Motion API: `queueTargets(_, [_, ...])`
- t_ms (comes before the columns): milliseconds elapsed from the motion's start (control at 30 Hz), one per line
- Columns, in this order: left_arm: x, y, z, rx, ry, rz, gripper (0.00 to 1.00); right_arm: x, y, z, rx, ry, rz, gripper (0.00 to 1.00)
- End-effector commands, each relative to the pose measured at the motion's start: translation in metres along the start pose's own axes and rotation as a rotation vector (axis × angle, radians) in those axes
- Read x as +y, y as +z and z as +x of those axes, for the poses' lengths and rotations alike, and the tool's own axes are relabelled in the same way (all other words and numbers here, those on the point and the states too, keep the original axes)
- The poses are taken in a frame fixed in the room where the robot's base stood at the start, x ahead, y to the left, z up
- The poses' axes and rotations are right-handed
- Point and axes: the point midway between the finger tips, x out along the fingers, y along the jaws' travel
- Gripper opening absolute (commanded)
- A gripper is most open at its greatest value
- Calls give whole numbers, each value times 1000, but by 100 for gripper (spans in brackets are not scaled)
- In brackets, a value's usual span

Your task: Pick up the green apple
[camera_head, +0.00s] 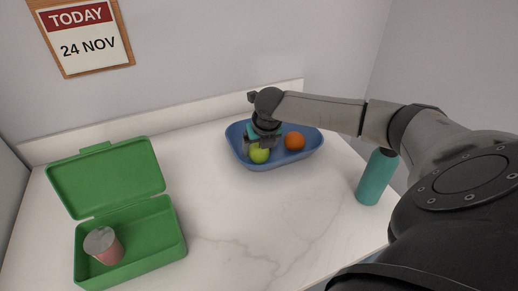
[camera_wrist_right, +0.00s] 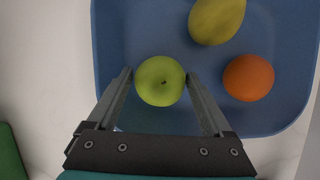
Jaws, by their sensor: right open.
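The green apple (camera_head: 259,153) sits in the blue tray (camera_head: 238,133), near its front left side. It also shows in the right wrist view (camera_wrist_right: 160,80), with its stem facing the camera. My right gripper (camera_head: 258,148) is over the tray, pointing down at the apple. In the right wrist view its two open fingers (camera_wrist_right: 160,78) reach either side of the apple, with a small gap on both sides. I cannot tell exactly how far the fingertips are above the tray floor. My left gripper is in neither view.
An orange (camera_head: 295,141) lies in the tray right of the apple. A yellow fruit (camera_wrist_right: 216,18) lies in it too, hidden in the head view. An open green lunch box (camera_head: 150,262) holds a pink cup (camera_head: 105,247). A teal bottle (camera_head: 376,178) stands at right. The middle counter is clear.

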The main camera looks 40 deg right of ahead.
Motion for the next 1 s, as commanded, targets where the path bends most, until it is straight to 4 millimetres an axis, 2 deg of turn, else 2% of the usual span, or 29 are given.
queueTargets(300, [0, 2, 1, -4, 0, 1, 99, 0, 0, 5, -1, 0, -1, 85])
queueTargets(1000, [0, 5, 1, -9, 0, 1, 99, 0, 0, 5, -1, 0, 0, 6])
